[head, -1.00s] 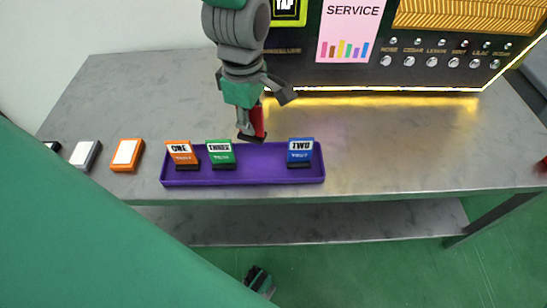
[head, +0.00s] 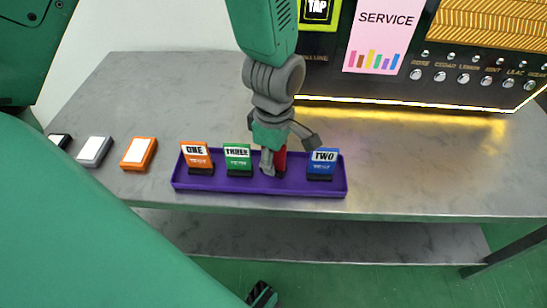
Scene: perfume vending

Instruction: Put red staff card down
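The red staff card (head: 280,161) is upright in the purple tray (head: 230,186), in the gap between the green card THREE (head: 238,158) and the blue card TWO (head: 322,162). My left gripper (head: 273,160) points down from above and is shut on the red card. Its fingers hide much of the card, so its face cannot be read. Whether the card's base rests on the tray floor is hard to tell.
An orange card ONE (head: 196,158) stands at the tray's left end. An orange block (head: 139,153), a grey one (head: 94,151) and a dark one (head: 60,140) lie left of the tray. The vending machine (head: 410,85) stands behind. The table (head: 430,170) is clear right of the tray.

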